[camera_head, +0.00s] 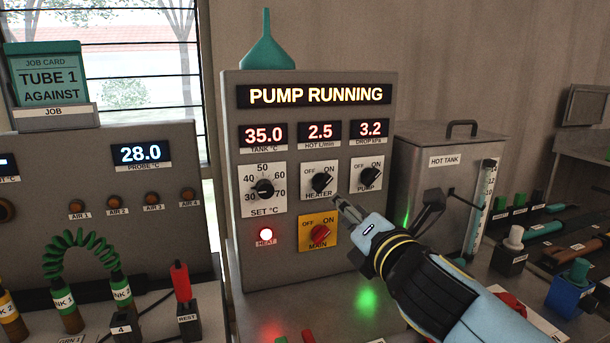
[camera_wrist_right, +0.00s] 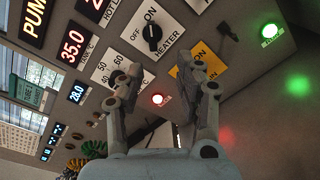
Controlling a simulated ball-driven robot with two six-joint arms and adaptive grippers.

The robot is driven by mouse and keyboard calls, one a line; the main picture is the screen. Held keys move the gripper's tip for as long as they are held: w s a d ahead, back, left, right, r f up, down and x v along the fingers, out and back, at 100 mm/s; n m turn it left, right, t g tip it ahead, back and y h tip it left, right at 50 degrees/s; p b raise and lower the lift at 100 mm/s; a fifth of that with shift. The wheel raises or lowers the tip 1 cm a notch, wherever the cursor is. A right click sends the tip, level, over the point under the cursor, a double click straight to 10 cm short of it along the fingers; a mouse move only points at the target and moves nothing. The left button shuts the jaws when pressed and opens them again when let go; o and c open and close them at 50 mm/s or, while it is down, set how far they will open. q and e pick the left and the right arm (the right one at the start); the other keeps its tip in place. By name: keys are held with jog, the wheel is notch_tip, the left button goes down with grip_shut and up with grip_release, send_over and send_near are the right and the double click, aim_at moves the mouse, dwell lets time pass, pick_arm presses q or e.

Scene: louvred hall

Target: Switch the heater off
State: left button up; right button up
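The black HEATER knob (camera_head: 321,182) is on the grey panel, its pointer turned toward ON; it also shows in the right wrist view (camera_wrist_right: 152,36), pointing to ON. The red HEAT lamp (camera_head: 265,234) below is lit. My right gripper (camera_head: 343,204) is in front of the panel, just right of and below the HEATER knob. In the wrist view its fingers (camera_wrist_right: 170,82) are apart with nothing between them, and the HEATER knob lies beyond their tips. It appears clear of the knob. My left gripper is not in view.
The PUMP knob (camera_head: 370,174) is close on the right, and the red MAIN knob (camera_head: 320,234) on its yellow plate is just below. The SET dial (camera_head: 263,188) is left. The display (camera_head: 316,95) reads PUMP RUNNING. The hot tank (camera_head: 450,155) stands right of the panel.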

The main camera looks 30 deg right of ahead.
aim_at(325, 185)
jog(key=shift+n+t, duration=0.3)
jog(key=shift+n, duration=0.1)
jog(key=x, duration=0.6)
jog(key=b+x, duration=0.1)
jog(key=x, duration=0.2)
jog(key=shift+w+r, duration=0.2)
jog(key=shift+r, duration=0.2)
jog(key=shift+a, duration=0.1)
jog(key=shift+w+r+p, duration=0.1)
jog(key=shift+p, duration=0.2)
jog(key=shift+w, duration=0.15)
jog(key=c, duration=0.7)
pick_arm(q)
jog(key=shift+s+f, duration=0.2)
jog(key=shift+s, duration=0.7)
pick_arm(e)
grip_shut()
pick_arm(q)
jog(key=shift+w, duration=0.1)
